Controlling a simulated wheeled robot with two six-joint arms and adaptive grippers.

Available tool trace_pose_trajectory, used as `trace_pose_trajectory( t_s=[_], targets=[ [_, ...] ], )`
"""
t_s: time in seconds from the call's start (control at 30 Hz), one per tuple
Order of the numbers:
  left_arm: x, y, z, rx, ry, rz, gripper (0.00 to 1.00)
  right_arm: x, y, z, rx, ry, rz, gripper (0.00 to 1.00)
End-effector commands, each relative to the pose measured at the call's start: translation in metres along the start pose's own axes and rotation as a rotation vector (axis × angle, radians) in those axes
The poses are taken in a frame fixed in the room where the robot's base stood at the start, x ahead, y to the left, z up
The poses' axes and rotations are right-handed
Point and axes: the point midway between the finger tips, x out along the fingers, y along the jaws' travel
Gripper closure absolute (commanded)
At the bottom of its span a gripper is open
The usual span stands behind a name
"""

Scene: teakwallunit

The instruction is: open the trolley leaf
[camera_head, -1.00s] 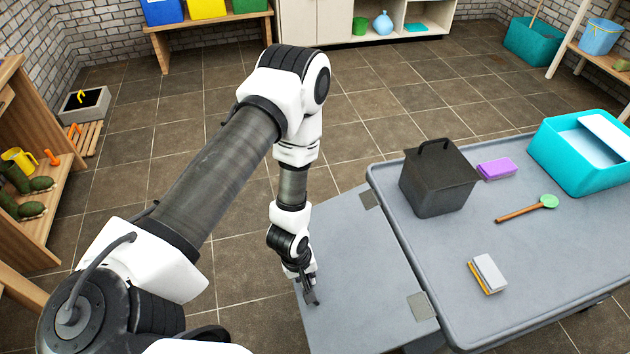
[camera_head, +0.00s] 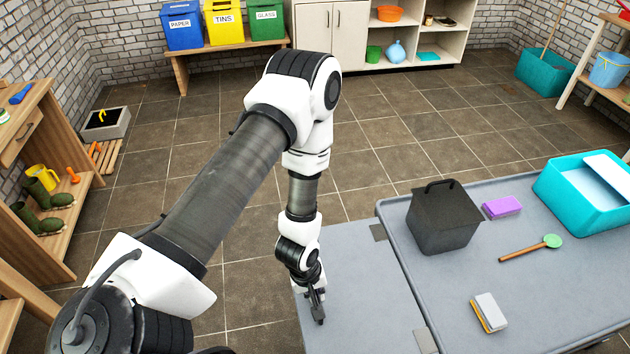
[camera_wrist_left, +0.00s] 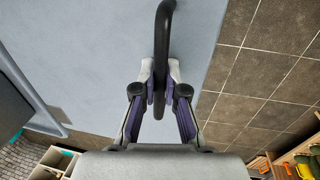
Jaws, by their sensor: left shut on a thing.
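The trolley leaf (camera_head: 372,290) is a flat grey panel along the left side of the grey trolley top (camera_head: 560,290). Hinge plates sit at the seam between them. The leaf looks roughly level with the top; its exact tilt is hard to tell. My left gripper (camera_head: 318,312) is at the leaf's outer left edge. In the left wrist view, my left gripper (camera_wrist_left: 161,92) is shut on a dark bar handle (camera_wrist_left: 163,35) against the pale leaf (camera_wrist_left: 95,60). My right gripper is not in view.
On the trolley top are a dark lidded bin (camera_head: 443,220), a purple block (camera_head: 502,207), a green-headed brush (camera_head: 530,249), a sponge-like block (camera_head: 488,312) and a teal tub (camera_head: 572,200). A wooden shelf (camera_head: 50,200) stands left. Tiled floor (camera_head: 240,290) lies clear beside the leaf.

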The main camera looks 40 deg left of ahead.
Motion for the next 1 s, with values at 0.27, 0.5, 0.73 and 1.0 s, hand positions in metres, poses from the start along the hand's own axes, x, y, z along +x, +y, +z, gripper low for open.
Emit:
trace_pose_trajectory(
  t_s=[0.27,0.5,0.73,1.0],
  targets=[
    [-0.001,0.002,-0.001,0.002,0.004,0.004,0.63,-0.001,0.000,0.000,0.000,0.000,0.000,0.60],
    [-0.002,0.002,-0.001,0.001,0.003,0.004,0.63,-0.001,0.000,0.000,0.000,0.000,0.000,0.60],
    [-0.038,0.003,-0.002,-0.003,0.004,0.007,0.63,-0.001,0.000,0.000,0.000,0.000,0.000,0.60],
    [-0.105,0.003,-0.001,-0.003,0.005,0.008,0.63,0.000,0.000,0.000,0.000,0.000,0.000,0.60]
  ],
)
